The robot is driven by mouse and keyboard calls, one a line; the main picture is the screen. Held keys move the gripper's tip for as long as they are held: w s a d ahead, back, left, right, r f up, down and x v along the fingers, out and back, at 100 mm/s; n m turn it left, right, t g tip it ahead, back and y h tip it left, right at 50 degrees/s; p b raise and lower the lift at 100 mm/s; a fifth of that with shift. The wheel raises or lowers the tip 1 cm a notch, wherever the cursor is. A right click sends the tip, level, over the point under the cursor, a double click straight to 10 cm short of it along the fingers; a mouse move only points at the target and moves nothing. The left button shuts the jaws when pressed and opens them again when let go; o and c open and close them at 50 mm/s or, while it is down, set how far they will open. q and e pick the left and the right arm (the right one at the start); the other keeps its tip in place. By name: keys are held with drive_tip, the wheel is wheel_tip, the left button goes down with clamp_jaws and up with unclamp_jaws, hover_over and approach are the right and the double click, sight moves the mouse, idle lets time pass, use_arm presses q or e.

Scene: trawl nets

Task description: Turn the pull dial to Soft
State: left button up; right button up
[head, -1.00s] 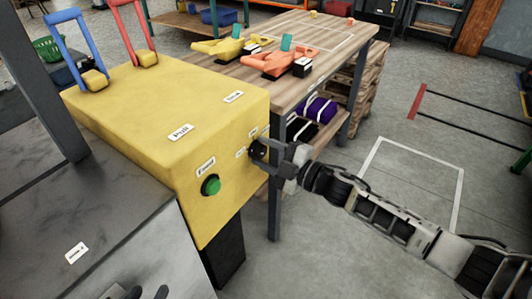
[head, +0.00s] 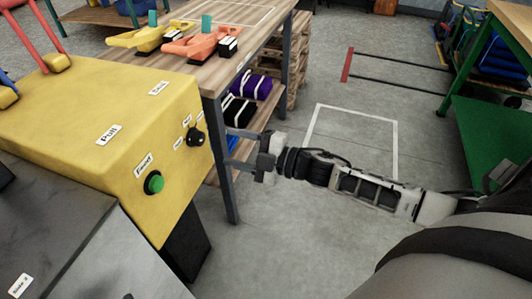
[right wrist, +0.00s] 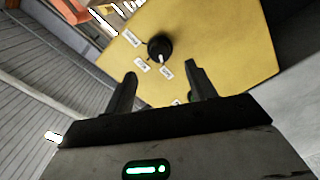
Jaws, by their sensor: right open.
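The pull dial (head: 195,136) is a black round knob on the side face of the yellow box (head: 70,110), whose top bears a "Pull" label. It also shows in the right wrist view (right wrist: 160,46), with small white labels around it. Its white pointer mark is turned toward the lower labels, nearest the lower right one; their words are too small to read surely. My right gripper (head: 230,147) is open and empty, a short way off the dial. In the right wrist view its fingers (right wrist: 160,73) point at the dial without touching it. My left gripper is out of view.
A green button (head: 154,183) sits on the same face. A wooden table (head: 205,78) with yellow and orange tools stands behind, its grey leg near my right gripper. A green bench (head: 487,150) stands far right. The floor between is open.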

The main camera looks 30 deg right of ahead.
drive_tip(key=v, duration=0.7)
drive_tip(key=shift+s+d, duration=0.2)
drive_tip(key=shift+s, duration=0.1)
